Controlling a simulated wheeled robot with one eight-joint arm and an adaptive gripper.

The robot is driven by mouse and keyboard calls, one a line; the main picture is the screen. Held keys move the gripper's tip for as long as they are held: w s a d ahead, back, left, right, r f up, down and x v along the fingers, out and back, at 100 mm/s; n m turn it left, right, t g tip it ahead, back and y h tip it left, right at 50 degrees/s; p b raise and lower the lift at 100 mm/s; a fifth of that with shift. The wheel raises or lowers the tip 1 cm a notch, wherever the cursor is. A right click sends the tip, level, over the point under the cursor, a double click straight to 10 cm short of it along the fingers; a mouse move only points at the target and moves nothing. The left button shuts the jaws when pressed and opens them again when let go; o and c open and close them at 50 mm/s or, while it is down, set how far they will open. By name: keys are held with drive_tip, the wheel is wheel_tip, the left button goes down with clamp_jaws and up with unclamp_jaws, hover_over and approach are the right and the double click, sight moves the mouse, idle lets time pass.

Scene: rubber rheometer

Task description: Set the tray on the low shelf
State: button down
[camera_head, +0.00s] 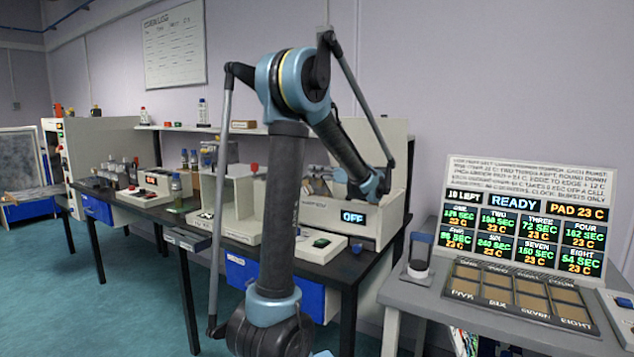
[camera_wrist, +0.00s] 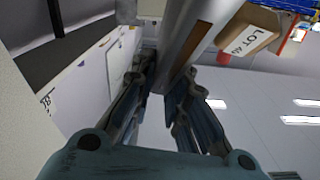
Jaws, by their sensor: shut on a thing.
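In the wrist view, my gripper (camera_wrist: 165,80) is shut on a long grey piece (camera_wrist: 190,35) that looks like the tray's side. Most of the tray is out of that view. A brown box marked LOT 40 (camera_wrist: 248,30) shows beyond this piece; I cannot tell what it rests on. I cannot clearly identify the low shelf.
A dark bench (camera_head: 150,207) with instruments and bottles runs along the left. A side table (camera_head: 405,290) at right holds a pad block (camera_head: 520,290) and a READY display (camera_head: 487,202). A wall shelf (camera_head: 180,128) carries small items. Green floor (camera_head: 140,290) is clear at front left.

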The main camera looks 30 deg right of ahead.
drive_tip(key=w+a+r, duration=0.2)
drive_tip(key=w+r, duration=0.4)
drive_tip(key=r, duration=0.2)
drive_tip(key=v, duration=1.4)
drive_tip(key=shift+a, duration=0.2)
